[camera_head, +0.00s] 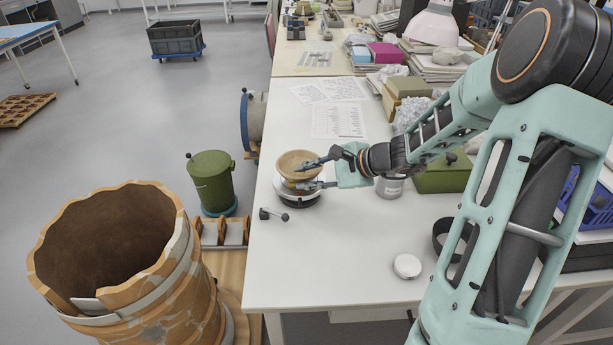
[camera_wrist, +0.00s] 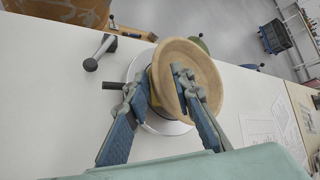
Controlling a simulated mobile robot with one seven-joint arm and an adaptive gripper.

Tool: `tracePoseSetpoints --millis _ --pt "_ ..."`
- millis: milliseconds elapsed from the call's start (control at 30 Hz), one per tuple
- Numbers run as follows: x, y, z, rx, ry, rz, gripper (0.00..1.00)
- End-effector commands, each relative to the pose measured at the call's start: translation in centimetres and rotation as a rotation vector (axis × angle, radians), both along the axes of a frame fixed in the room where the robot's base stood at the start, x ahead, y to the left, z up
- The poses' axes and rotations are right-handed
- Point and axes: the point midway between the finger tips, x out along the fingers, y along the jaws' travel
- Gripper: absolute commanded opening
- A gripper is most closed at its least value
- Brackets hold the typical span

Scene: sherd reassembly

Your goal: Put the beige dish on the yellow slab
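The beige dish (camera_head: 297,160) is a shallow round bowl above a round metal stand on the white table. It appears larger in the wrist view (camera_wrist: 211,62), over a pale disc. My gripper (camera_head: 311,174) reaches it from the right. In the wrist view, its fingers (camera_wrist: 160,88) straddle the near rim, one over the inside and one outside. The fingers are apart; I see no firm contact on the wall. A flat yellowish slab-like top (camera_head: 408,86) lies on a box farther back; I cannot tell whether it is the yellow slab.
A grey can (camera_head: 389,187) and a green box (camera_head: 443,177) stand to the right. A white round lid (camera_head: 407,266) lies nearer. Papers (camera_head: 338,120) lie behind; the table's front left is clear.

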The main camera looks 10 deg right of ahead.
Motion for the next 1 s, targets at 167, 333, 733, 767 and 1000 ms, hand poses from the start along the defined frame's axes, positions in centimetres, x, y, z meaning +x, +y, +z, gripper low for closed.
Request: tracePoseSetpoints --millis 167,333,733,767,1000 --pt "-0.2 -0.3 0.7 -0.001 -0.001 -0.002 0.22" --pt "-2.1 -2.4 2.6 -0.003 -0.001 -0.004 0.22" --pt "-6.3 -6.7 6.6 -0.001 -0.001 -0.002 0.22" --pt "-6.5 -6.9 6.7 -0.001 -0.001 -0.002 0.22" --pt "-6.9 -7.2 7.0 0.001 0.001 0.0 0.22"
